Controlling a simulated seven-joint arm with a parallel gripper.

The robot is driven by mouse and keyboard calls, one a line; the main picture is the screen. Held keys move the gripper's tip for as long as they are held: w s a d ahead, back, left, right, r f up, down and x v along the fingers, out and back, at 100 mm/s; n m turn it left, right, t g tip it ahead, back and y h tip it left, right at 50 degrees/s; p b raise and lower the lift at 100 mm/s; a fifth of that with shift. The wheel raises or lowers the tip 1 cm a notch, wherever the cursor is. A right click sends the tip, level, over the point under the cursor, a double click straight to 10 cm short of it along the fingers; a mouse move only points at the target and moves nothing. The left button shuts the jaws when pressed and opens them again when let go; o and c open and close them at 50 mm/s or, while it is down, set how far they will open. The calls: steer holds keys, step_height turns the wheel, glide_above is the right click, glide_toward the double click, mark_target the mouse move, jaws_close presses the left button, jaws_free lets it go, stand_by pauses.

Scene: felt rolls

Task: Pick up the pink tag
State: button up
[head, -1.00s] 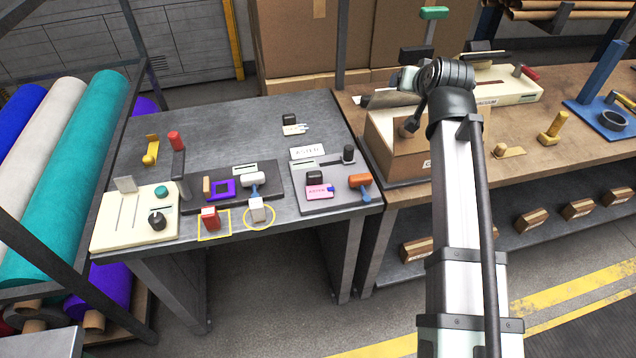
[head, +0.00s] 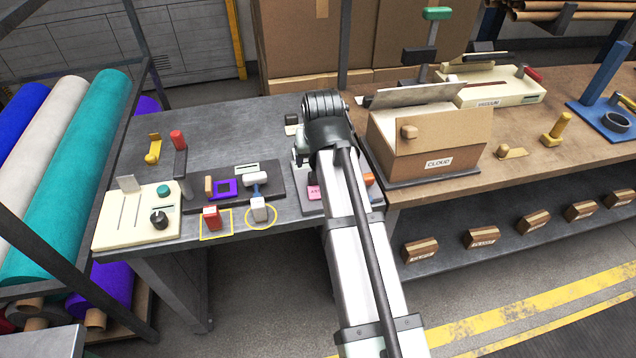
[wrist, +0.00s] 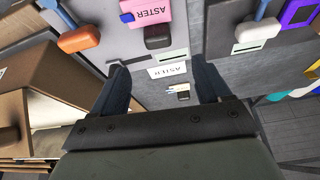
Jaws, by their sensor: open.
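The pink tag (wrist: 140,12), printed ASTER, lies on a grey board (wrist: 190,12) at the top of the wrist view. In the head view only a sliver of the pink tag (head: 314,193) shows beside my arm. A black block (wrist: 158,37) sits against the tag's edge, and a blue piece (wrist: 127,17) is at its side. My gripper (wrist: 162,80) is open and empty above the table. A white ASTER card (wrist: 168,71) shows between its fingers, apart from them. The tag is outside the fingers. In the head view my arm hides the fingertips.
An orange-handled tool (wrist: 80,38) lies on the board near the tag. A cardboard CLOUD box (head: 430,135) stands close on the right. A dark tray with a purple frame (head: 224,189) is to the left. The rear left tabletop (head: 225,125) is mostly clear.

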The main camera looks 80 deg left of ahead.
steer(key=shift+x, duration=5.1)
steer(key=shift+w+a+r, duration=0.1)
steer(key=shift+w+a, duration=0.05)
steer(key=shift+c, duration=0.4)
steer(key=shift+r, duration=0.1)
steer(key=c, duration=1.3)
